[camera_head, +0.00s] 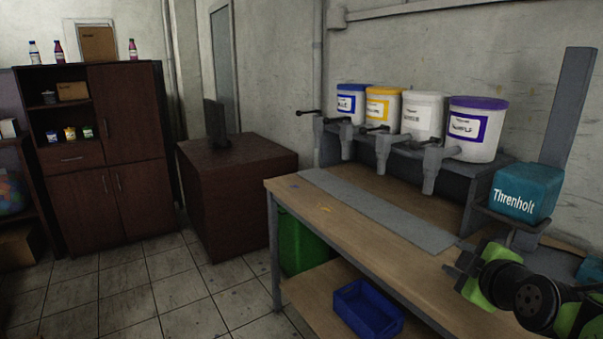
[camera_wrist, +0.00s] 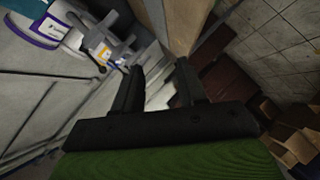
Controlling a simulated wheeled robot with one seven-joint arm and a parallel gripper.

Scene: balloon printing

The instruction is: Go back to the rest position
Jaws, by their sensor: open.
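My gripper (camera_wrist: 160,88) shows in the wrist view with its two dark fingers apart and nothing between them. In the head view my gripper (camera_head: 464,270) is at the lower right, above the right part of the wooden workbench (camera_head: 375,240). My green and black arm reaches in from the right edge. A teal box marked Threnholt (camera_head: 526,192) sits on a small grey stand just behind and above the gripper, apart from it as far as I can see.
Several paint buckets, one with a purple lid (camera_head: 476,128), stand on a grey rack with taps. A blue bin (camera_head: 367,310) and a green bin (camera_head: 300,243) are under the bench. A brown cabinet (camera_head: 236,190) and tall cupboard (camera_head: 125,170) stand left. The tiled floor between is clear.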

